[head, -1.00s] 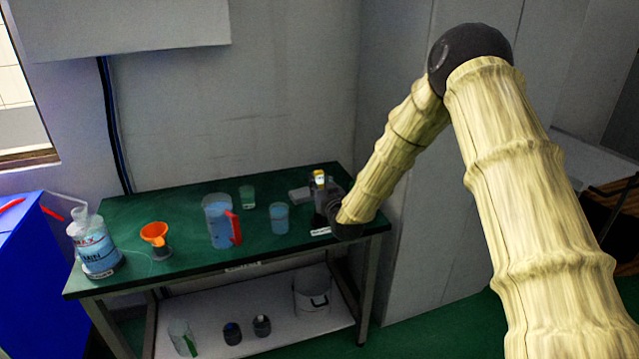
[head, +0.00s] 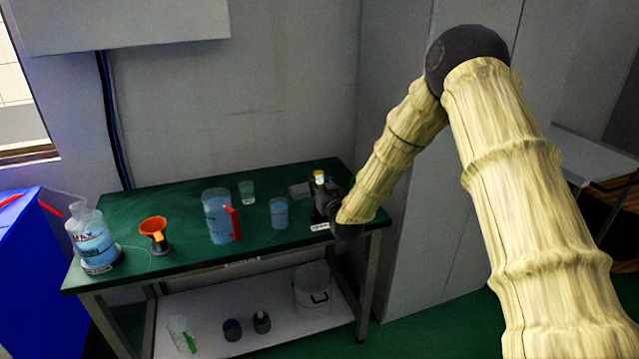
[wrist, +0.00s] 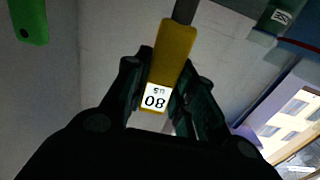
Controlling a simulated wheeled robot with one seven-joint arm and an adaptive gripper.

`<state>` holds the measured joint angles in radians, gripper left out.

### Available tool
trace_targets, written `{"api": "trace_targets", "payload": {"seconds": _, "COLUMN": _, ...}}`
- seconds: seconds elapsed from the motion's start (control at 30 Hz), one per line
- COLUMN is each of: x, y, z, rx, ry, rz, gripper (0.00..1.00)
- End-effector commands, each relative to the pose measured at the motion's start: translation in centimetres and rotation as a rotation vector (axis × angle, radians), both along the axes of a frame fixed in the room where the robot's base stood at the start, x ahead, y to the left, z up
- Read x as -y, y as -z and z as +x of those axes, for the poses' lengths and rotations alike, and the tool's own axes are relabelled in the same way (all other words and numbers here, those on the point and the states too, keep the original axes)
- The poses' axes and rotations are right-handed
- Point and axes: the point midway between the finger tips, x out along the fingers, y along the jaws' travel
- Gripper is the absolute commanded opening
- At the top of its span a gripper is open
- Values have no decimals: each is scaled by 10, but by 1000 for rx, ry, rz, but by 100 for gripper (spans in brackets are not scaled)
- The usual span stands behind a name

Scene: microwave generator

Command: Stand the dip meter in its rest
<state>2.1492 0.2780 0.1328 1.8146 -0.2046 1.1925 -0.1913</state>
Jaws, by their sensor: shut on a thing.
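The dip meter is a yellow stick with a white display and a grey shaft. In the wrist view the dip meter (wrist: 174,52) lies between the fingers of my gripper (wrist: 160,98), which is shut on it. The display reads 80 uS and appears upside down. In the head view the yellow top of the dip meter (head: 319,176) shows above my dark gripper (head: 322,200) at the right end of the green bench. The meter's lower end is hidden there. I cannot clearly make out the rest; a small white label (head: 320,227) shows below the gripper.
A grey block (head: 299,190) lies behind the gripper.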

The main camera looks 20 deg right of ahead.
Motion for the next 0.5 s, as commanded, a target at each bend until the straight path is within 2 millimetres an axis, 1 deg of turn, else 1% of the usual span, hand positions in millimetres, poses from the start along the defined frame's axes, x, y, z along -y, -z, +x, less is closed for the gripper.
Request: {"api": "trace_targets", "payload": {"seconds": 0.5, "x": 0, "y": 10, "z": 0, "rx": 0, "ry": 0, "rz": 0, "gripper": 1}}
